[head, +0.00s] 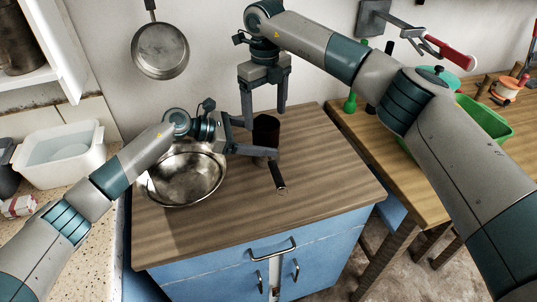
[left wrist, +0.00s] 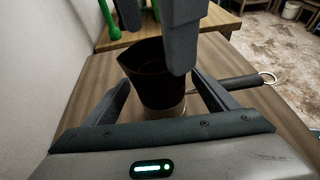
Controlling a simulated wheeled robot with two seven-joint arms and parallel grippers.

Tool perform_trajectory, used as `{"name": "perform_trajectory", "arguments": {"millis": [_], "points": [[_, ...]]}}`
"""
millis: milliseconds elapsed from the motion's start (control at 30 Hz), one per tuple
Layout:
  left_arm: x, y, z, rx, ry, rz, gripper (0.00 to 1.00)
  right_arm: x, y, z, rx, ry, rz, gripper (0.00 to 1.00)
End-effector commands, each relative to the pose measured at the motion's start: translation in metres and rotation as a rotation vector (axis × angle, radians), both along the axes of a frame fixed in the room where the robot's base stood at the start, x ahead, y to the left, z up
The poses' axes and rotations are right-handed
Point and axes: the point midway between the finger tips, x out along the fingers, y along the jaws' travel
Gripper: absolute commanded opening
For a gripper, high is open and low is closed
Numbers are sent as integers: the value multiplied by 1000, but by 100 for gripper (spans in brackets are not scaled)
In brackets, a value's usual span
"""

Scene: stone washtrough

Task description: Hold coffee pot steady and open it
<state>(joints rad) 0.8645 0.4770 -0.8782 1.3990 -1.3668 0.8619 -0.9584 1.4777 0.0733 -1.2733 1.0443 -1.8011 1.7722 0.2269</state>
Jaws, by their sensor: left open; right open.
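The dark brown coffee pot (head: 266,131) stands upright on the wooden top of the blue cabinet, its handle (head: 278,176) pointing to the front. In the left wrist view the pot (left wrist: 152,75) shows a pointed spout and a paler base band. I cannot make out a lid. My left gripper (head: 262,139) is open, low, with a finger on either side of the pot; gaps seem to show beside it. My right gripper (head: 265,112) is open and points down above the pot; its fingers (left wrist: 160,30) hide part of the rim in the left wrist view.
A metal bowl (head: 185,188) sits left of the pot, beneath my left wrist. A pan (head: 160,50) hangs on the wall. A wooden table (head: 375,150) with a green bin (head: 485,118) stands at the right. The cabinet top (head: 325,165) right of the pot is clear.

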Motion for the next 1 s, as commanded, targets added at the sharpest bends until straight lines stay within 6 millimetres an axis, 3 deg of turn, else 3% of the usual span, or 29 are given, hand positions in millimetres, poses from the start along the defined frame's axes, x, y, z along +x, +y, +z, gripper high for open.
{"name": "perform_trajectory", "arguments": {"millis": [200, 533, 767, 833, 867, 1000], "points": [[3, -12, -5, 0, -1, 1, 80, 0, 0, 0, 0, 0, 0, 77], [3, -13, -6, 1, -1, 1, 77, 0, 0, 0, 0, 0, 0, 77], [3, -13, -6, 1, -1, 1, 22, 0, 0, 0, 0, 0, 0, 77], [3, -13, -6, 1, -1, 1, 17, 0, 0, 0, 0, 0, 0, 77], [3, -12, -6, 1, -1, 1, 0, 0, 0, 0, 0, 0, 0, 77], [3, -12, -6, 1, -1, 1, 0, 0, 0, 0, 0, 0, -10, 77]]}}
